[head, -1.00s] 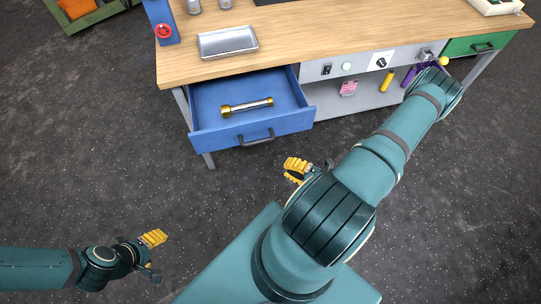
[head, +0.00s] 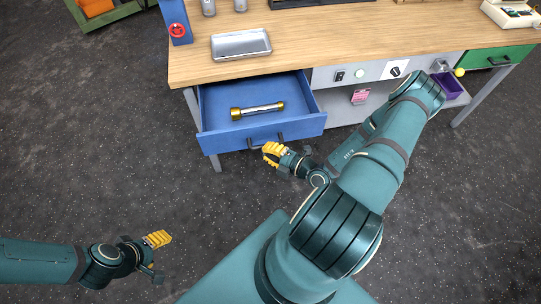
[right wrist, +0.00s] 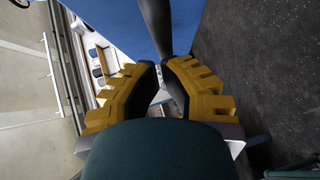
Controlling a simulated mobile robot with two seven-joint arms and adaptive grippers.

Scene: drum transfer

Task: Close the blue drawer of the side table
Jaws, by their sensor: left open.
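The blue drawer (head: 228,141) of the side table is pulled out, its front towards me. Its dark handle (head: 281,136) is on the front, partly hidden by my right gripper. My right gripper (head: 272,154) is just before the handle; I cannot tell whether they touch. In the right wrist view its yellow fingers (right wrist: 161,66) lean close together at the tips, with a narrow gap, and a dark bar, seemingly the handle (right wrist: 157,25), passes just beyond them before a blue surface. My left gripper (head: 157,256) is open and empty, low at left, away from the table.
A gold-ended bar (head: 258,110) lies in the drawer. The wooden tabletop (head: 330,50) holds a metal tray (head: 241,44) and a blue stand (head: 177,22). A grey panel with knobs (head: 325,78), a purple bin (head: 446,85) and a green drawer (head: 500,60) are to the right.

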